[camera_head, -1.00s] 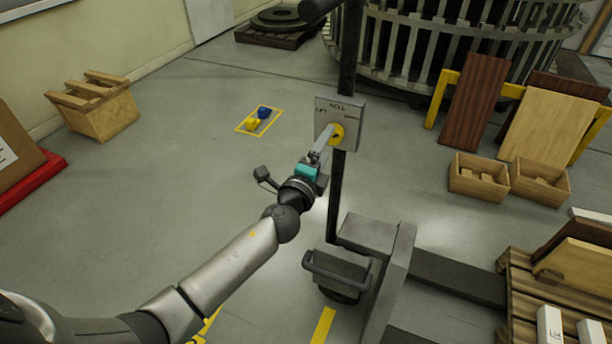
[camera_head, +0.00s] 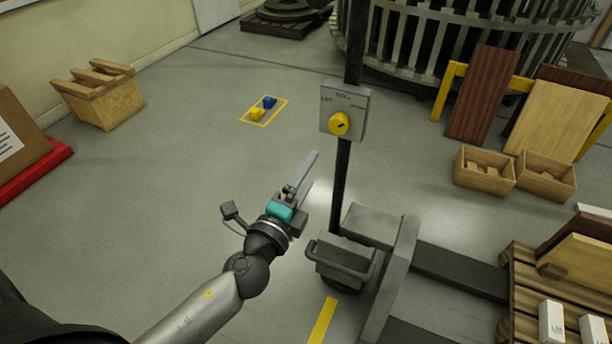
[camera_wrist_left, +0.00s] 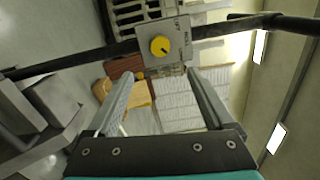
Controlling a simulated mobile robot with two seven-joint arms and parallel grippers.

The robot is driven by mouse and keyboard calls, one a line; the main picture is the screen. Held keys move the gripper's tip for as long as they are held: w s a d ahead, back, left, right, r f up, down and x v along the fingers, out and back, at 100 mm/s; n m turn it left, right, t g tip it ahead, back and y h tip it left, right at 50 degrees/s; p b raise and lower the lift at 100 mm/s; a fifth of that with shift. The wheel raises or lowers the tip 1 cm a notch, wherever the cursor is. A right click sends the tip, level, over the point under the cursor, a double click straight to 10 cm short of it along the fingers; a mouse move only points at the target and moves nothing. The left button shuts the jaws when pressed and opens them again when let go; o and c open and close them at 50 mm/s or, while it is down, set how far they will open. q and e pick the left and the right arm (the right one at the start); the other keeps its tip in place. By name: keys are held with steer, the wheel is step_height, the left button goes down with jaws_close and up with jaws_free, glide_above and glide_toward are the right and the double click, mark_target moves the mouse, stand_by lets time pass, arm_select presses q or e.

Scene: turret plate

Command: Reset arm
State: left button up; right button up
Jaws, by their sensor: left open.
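My left gripper (camera_head: 302,172) is open and empty in the head view, in front of the dark post and below the control box. In the left wrist view its two fingers (camera_wrist_left: 160,95) stand wide apart with nothing between them. The grey control box (camera_head: 355,102) with a yellow knob (camera_head: 339,123) is on the post. Its face has lettering that includes "ROLL" and "LIFT". The box (camera_wrist_left: 175,33) and knob (camera_wrist_left: 160,45) also show beyond the fingertips in the left wrist view, apart from them. My right gripper is not in view.
The post (camera_head: 340,195) rises from a grey machine base (camera_head: 370,228) right of my left gripper. Yellow and blue objects (camera_head: 263,107) lie in a yellow floor outline. Wooden boxes (camera_head: 484,171) and a pallet (camera_head: 525,290) stand at right.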

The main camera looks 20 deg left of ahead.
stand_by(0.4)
arm_select(q)
steer(key=s+a+f+n+g, duration=0.2)
steer(key=s+f+n+g, duration=0.1)
steer(key=f, duration=0.7)
steer(key=s+a+f+n+g+y+p, duration=0.1)
steer(key=s+f+n+g, duration=0.15)
steer(key=f, duration=0.65)
steer(key=s+a+f+n+g, duration=0.2)
steer(key=s+f+n+g, duration=0.15)
steer(key=f, duration=0.65)
steer(key=s+f+n+g, duration=0.3)
steer(key=s+f, duration=0.4)
steer(key=s, duration=0.5)
steer(key=s+f+n+g, duration=0.3)
steer(key=s+f+n, duration=0.2)
steer(key=s+f, duration=0.3)
steer(key=s, duration=0.4)
steer(key=shift+a+f+g+p, duration=0.25)
steer(key=shift+a+g+p, duration=0.05)
steer(key=shift+g+p, duration=0.1)
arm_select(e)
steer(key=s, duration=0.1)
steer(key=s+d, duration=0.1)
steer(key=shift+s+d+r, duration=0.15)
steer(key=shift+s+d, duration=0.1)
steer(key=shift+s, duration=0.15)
